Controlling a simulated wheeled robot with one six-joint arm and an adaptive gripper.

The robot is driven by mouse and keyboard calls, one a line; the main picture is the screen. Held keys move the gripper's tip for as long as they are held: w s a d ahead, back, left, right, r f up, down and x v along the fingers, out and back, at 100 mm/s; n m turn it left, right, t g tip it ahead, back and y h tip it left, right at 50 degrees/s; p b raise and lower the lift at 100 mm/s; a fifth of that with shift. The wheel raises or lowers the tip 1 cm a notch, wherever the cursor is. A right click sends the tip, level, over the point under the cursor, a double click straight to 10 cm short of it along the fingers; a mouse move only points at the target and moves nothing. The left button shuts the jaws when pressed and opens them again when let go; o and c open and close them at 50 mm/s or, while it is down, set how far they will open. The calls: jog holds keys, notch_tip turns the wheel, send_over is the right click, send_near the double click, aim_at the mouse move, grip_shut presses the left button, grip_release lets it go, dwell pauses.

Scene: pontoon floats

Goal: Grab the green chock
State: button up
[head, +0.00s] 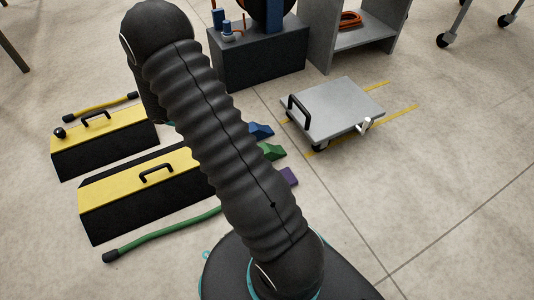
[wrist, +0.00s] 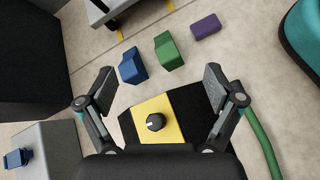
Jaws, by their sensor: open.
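The green chock (head: 271,151) lies on the floor in the head view, just right of my arm, between a blue chock (head: 261,131) and a purple block (head: 289,177). My arm hides part of that area. In the wrist view the green chock (wrist: 168,52) lies beyond my gripper's fingertips, near the middle top, with the blue chock (wrist: 132,66) to its left and the purple block (wrist: 206,26) to its right. My gripper (wrist: 158,82) is open and empty, its fingers spread wide and apart from the chock. In the head view the gripper cannot be made out.
A yellow-and-black box (wrist: 160,116) sits below the open fingers in the wrist view. Two such boxes (head: 140,185) stand left of my arm in the head view. A green hose (head: 165,234) lies in front. A grey wheeled cart (head: 335,108) stands behind the chocks; floor at right is clear.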

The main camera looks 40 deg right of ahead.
jog(key=d+f+n+h, duration=0.1)
jog(key=f+n, duration=0.1)
jog(key=f, duration=0.4)
jog(key=d+f+n+h, duration=0.1)
jog(key=f+n, duration=0.1)
jog(key=f, duration=0.5)
jog(key=d+f+n+h, duration=0.1)
jog(key=f, duration=0.5)
jog(key=shift+w+d+f+n+t, duration=0.1)
jog(key=shift+d+f+n+t, duration=0.2)
jog(key=shift+d+f+n, duration=0.1)
jog(key=shift+d+f+h, duration=0.15)
jog(key=shift+f+h, duration=0.1)
jog(key=shift+h, duration=0.05)
jog(key=b, duration=0.1)
send_near(276, 148)
jog(key=x, duration=0.5)
jog(key=shift+r, duration=0.1)
jog(key=c, duration=1.4)
